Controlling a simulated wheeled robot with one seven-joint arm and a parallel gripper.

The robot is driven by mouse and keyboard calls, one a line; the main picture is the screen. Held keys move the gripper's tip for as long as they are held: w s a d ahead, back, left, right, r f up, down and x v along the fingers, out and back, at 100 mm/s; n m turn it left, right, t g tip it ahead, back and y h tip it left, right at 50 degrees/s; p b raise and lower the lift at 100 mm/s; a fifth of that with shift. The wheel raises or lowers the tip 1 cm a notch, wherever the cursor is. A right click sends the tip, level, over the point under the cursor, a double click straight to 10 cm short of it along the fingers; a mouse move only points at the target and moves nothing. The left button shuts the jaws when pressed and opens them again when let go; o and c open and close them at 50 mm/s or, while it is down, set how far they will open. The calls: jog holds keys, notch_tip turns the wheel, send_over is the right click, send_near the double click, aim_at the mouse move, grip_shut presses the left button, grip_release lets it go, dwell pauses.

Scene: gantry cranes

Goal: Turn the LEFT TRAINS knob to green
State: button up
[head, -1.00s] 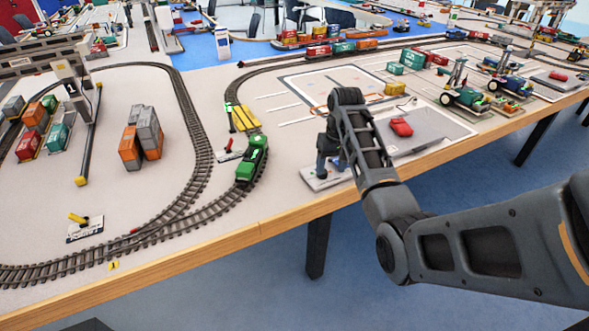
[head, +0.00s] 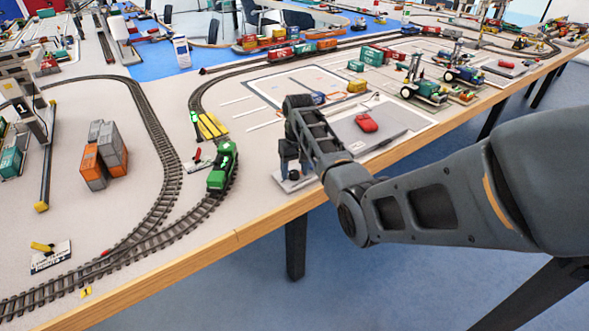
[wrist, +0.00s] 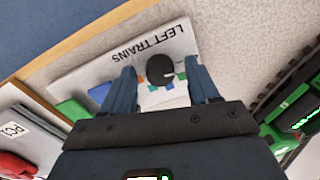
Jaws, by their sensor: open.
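The LEFT TRAINS knob (wrist: 160,69) is a round black knob in the wrist view, on a white panel (wrist: 95,65) whose lettering reads "LEFT TRAINS". Green, blue and other coloured patches show around the knob, partly hidden by my gripper. My gripper (wrist: 163,82) is open, one finger on each side of the knob; I cannot tell whether they touch it. In the head view my gripper (head: 287,160) points down over the panel (head: 291,182) near the table's front edge, and hides the knob.
A green locomotive (head: 222,167) stands on the track just left of my gripper. A grey pad with a red car (head: 366,122) lies to the right. A red lever (head: 198,158) is left of the locomotive. The table's wooden front edge (head: 240,236) is close.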

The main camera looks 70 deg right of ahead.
jog(key=shift+c, duration=0.3)
jog(key=c, duration=1)
jog(key=shift+m, duration=0.3)
jog(key=m+p, duration=0.2)
jog(key=m, duration=0.1)
jog(key=shift+r, duration=0.15)
jog(key=shift+m+p, duration=0.75)
jog(key=shift+m, duration=1.35)
jog(key=o, duration=1.1)
jog(key=shift+c, duration=0.2)
